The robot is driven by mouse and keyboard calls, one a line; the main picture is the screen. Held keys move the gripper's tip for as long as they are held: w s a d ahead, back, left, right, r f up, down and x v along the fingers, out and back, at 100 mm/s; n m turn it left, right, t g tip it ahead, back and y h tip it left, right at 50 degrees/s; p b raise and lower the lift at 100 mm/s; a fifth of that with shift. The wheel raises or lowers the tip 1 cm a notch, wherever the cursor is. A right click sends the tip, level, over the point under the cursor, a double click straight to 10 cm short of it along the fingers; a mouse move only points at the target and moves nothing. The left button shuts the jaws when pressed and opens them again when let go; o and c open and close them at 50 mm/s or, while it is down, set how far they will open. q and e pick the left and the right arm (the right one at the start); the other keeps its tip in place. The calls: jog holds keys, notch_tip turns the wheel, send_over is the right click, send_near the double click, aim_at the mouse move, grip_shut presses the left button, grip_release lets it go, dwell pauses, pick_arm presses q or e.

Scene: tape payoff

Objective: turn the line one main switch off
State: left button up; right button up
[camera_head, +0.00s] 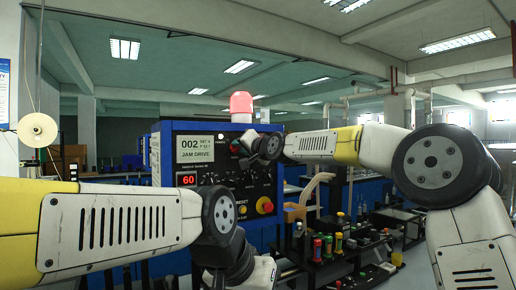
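A blue machine cabinet (165,160) stands ahead, with a dark control panel (228,178) on its front. The panel has a small screen reading "002" and "JAM DRIVE" (195,149), a red "60" readout (186,179), a yellow and red stop button (264,205) and a yellow reset button (242,210). My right gripper (243,150) is at the panel's upper right, in front of the knobs there. It hides that area, so I cannot make out the main switch or any contact. My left gripper (256,274) is low, below the panel, mostly hidden behind its wrist.
A red lamp (241,102) glows on top of the cabinet. A white tape reel (37,130) hangs at the left. A bench at the right holds several coloured spools (328,244) and bottles. My forearms cover much of the lower left and right.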

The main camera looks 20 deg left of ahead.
grip_shut()
jog(key=shift+n, duration=0.3)
jog(key=shift+s+a+n, duration=0.15)
jog(key=shift+n, duration=4.2)
jog(key=shift+s+a+n, duration=0.1)
jog(key=shift+n, duration=4.25)
jog(key=shift+o, duration=1.6)
grip_release()
jog(key=v, duration=0.7)
jog(key=shift+s+d, duration=0.25)
jog(key=shift+d, duration=0.05)
